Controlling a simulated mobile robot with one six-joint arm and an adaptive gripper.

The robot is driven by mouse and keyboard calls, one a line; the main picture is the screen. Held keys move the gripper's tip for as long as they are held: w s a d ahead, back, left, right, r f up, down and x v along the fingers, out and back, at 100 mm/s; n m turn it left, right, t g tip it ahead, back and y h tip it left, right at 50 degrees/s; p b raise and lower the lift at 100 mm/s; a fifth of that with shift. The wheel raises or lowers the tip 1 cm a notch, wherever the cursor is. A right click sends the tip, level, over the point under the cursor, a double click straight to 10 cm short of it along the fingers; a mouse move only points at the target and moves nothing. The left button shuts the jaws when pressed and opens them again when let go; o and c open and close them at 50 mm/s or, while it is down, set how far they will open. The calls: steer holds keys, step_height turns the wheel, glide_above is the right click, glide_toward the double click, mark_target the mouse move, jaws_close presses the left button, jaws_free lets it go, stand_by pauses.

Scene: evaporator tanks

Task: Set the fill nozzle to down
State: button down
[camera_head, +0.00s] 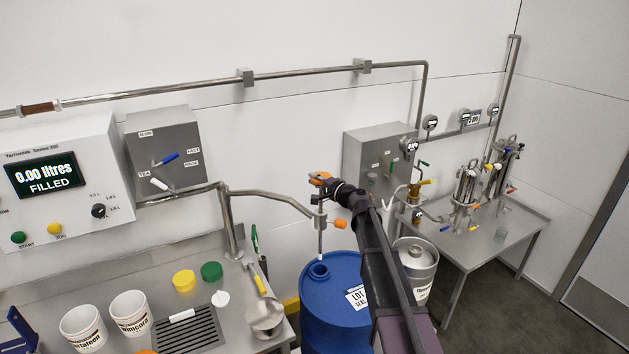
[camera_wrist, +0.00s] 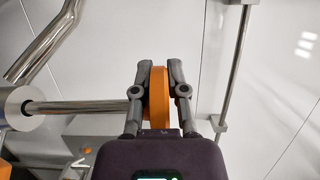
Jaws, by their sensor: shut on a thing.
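The fill nozzle (camera_head: 320,238) is a thin grey spout hanging at the end of a bent steel pipe (camera_head: 275,196). It points down over the opening of a blue drum (camera_head: 318,300); I cannot tell whether its tip is inside. My gripper (camera_head: 322,181) is above the nozzle, with an orange handle at its fingers. In the wrist view my gripper (camera_wrist: 158,75) has one finger on each side of the orange handle (camera_wrist: 158,95) and is shut on it. A grey rod (camera_wrist: 75,106) runs left from the handle to a round collar. A second orange knob (camera_head: 340,224) sits beside the nozzle head.
A filler panel (camera_head: 60,170) reads 0.00 litres FILLED. A bench with white buckets (camera_head: 130,312), a yellow lid (camera_head: 184,281) and a green lid (camera_head: 211,271) stands left. A steel can (camera_head: 416,262) and a table of filter housings (camera_head: 467,185) stand right, beyond my arm.

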step_height(320, 180, down, 7)
steer(key=b, duration=0.6)
steer(key=shift+f, duration=0.1)
steer(key=c, duration=0.7)
jaws_free()
steer(key=shift+o, duration=0.2)
steer(key=v, duration=1.2)
